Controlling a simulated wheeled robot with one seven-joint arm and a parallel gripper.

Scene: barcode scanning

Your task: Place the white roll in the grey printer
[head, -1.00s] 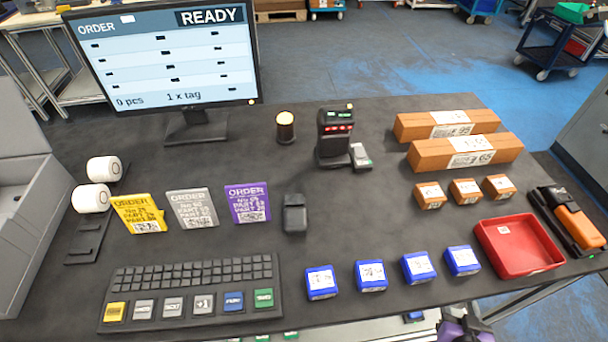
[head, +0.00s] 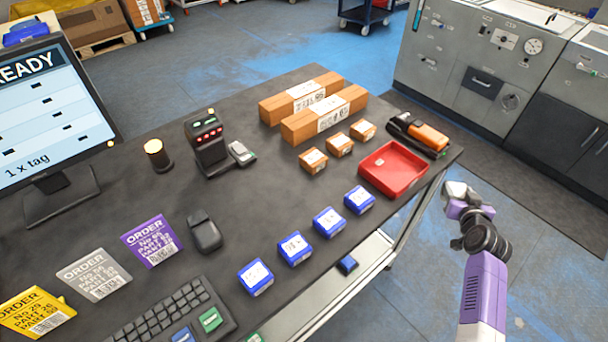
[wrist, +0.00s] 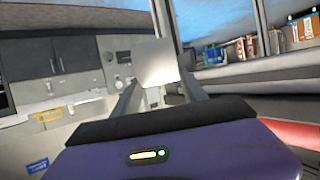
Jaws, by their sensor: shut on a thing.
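My gripper (head: 456,190) is at the right in the head view, off the table's right edge and beyond the red tray's side. It is shut on a pale, squarish-looking thing, which appears to be the white roll (wrist: 157,62), held between the two fingers in the wrist view. Its round end cannot be made out. The grey printer is not identifiable in the current views. Two other white rolls on the stand are also out of view now.
The dark table (head: 150,205) carries a red tray (head: 395,170), a black-and-orange device (head: 428,137), several blue boxes (head: 328,222), orange boxes (head: 340,145) and long cartons (head: 325,117). A monitor (head: 50,125) stands at left. Grey cabinets (head: 480,70) stand beyond the floor at right.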

